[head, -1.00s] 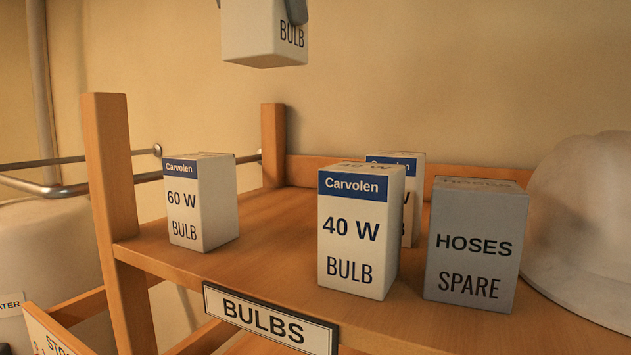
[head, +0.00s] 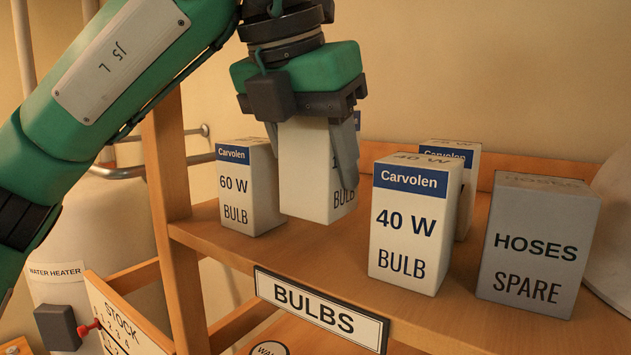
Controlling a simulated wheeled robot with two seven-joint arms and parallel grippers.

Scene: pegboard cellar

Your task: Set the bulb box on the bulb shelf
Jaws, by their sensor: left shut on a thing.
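My left gripper (head: 318,140) comes in from the upper left and points down, shut on a white bulb box (head: 305,178). The held box is upright between the 60 W box (head: 248,187) and the 40 W box (head: 414,225). Its wattage is covered by a finger; "BULB" shows at its lower right. Whether its base touches the bulb shelf (head: 325,250) I cannot tell. The shelf carries a "BULBS" label (head: 318,308) on its front edge. My right gripper is not in view.
A grey "HOSES SPARE" box (head: 537,247) stands right of the 40 W box. Another Carvolen box (head: 466,191) stands behind the 40 W box. A wooden post (head: 170,200) rises at the shelf's left front. A pale rounded object (head: 612,240) is at the right edge.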

